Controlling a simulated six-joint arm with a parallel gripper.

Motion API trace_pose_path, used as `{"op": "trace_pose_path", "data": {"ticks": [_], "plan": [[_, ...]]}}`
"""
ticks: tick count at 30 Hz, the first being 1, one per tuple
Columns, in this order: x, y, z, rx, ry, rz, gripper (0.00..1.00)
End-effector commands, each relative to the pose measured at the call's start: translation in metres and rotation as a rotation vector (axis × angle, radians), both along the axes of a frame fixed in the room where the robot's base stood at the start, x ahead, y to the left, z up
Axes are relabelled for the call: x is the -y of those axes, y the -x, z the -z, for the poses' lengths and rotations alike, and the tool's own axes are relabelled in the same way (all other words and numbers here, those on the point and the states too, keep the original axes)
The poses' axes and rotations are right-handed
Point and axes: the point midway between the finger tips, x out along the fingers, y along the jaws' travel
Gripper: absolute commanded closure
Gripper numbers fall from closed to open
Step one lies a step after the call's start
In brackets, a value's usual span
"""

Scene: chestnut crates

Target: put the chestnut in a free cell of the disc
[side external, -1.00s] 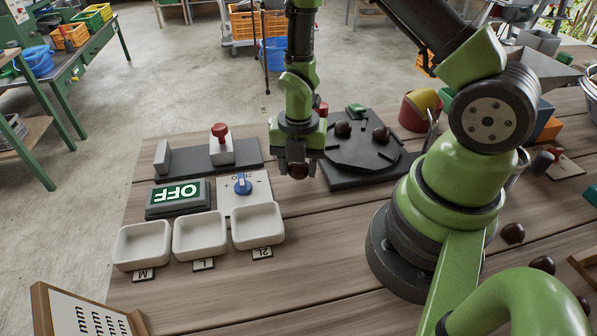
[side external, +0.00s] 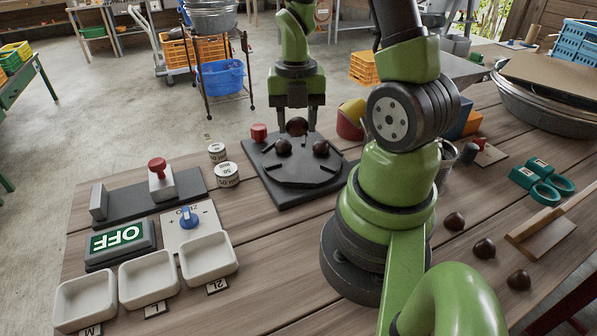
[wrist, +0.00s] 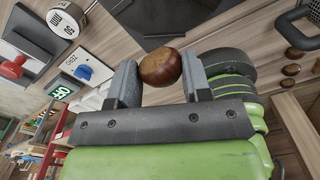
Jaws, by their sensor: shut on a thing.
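My gripper (side external: 297,108) is shut on a brown chestnut (side external: 297,127). In the wrist view the chestnut (wrist: 160,67) sits between the two grey fingers. The dark disc (side external: 302,172) lies on a black base plate with raised dividers. Two other chestnuts rest on the disc, one at left (side external: 283,147) and one at right (side external: 320,149). The held chestnut appears over the disc's far side, behind these two. I cannot tell its exact height or which cell is beneath it. My gripper hides part of the disc's far edge.
A red knob (side external: 259,132) stands at the base's far left corner. Two round weights (side external: 227,174) stand left of the base. Three white trays (side external: 208,257), an OFF display (side external: 119,240) and a dial panel (side external: 188,222) are at front left. Loose chestnuts (side external: 485,248) lie right of my base.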

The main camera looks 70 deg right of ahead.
Motion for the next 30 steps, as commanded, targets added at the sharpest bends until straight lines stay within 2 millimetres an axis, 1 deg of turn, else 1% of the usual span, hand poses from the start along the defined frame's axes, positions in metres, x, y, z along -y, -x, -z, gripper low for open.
{"op": "trace_pose_path", "data": {"ticks": [2,6,10,16,18,24,30], "plan": [[0.003,0.004,0.005,-0.003,-0.003,0.004,0.78],[0.003,0.006,0.030,-0.008,-0.007,0.001,0.78],[0.003,0.006,0.050,-0.006,-0.007,0.002,0.78],[0.003,0.005,0.065,-0.002,-0.003,0.002,0.78],[0.003,0.005,0.074,-0.005,-0.006,0.002,0.78],[0.004,0.005,0.091,-0.006,0.001,-0.001,0.78],[0.003,0.004,0.098,0.000,-0.002,0.002,0.78]]}}
